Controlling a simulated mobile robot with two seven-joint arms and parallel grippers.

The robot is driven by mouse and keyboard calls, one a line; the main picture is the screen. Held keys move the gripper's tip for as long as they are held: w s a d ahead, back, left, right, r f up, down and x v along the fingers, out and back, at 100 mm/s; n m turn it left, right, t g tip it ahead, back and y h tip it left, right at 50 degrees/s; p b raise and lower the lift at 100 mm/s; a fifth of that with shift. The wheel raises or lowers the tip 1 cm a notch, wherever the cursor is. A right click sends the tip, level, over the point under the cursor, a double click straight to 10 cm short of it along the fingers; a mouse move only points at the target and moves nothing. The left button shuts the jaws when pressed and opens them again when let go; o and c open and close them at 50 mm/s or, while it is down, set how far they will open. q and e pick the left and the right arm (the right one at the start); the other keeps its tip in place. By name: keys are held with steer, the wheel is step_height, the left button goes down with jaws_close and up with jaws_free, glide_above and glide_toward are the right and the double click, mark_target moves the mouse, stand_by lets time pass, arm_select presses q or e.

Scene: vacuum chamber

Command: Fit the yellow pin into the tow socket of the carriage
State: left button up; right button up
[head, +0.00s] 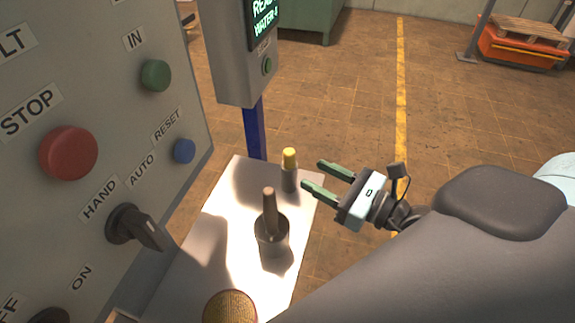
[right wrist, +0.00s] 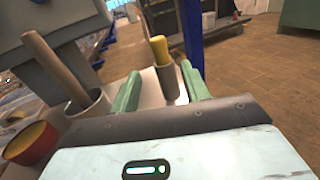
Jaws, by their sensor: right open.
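The yellow pin (head: 289,157) stands upright in or on a grey cylinder (head: 289,181) near the far edge of the white table. Its yellow end also shows in the right wrist view (right wrist: 160,50), above the grey cylinder (right wrist: 168,84). My right gripper (head: 312,174) is open and empty, just right of the pin, with its green fingers pointing toward it. In the right wrist view the pin appears between the two fingers (right wrist: 161,73), beyond their tips. I cannot make out the carriage or its tow socket. My left gripper is not in view.
A grey pot (head: 272,239) with a wooden handle (head: 269,208) stands nearer on the white table (head: 222,228). A round yellow-brown thing (head: 230,308) is at the near edge. A control panel (head: 95,120) fills the left; a screen post (head: 240,60) stands behind.

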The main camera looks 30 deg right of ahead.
mark_target(295, 162)
steer(key=shift+r, duration=0.1)
steer(key=shift+w, duration=0.15)
steer(key=shift+w+a+r, duration=0.1)
steer(key=shift+w+a, duration=0.1)
steer(key=shift+w, duration=0.3)
steer(key=shift+w+a+p, duration=0.2)
steer(key=shift+w+p, duration=0.2)
steer(key=shift+w+a, duration=0.15)
steer(key=shift+w, duration=0.1)
steer(key=shift+w+a, duration=0.15)
steer(key=shift+w, duration=0.3)
steer(key=p+x, duration=0.1)
steer(key=x, duration=0.2)
steer(key=shift+w+r, duration=0.1)
steer(key=shift+w, duration=0.15)
steer(key=shift+w+a, duration=0.2)
steer(key=shift+w, duration=0.15)
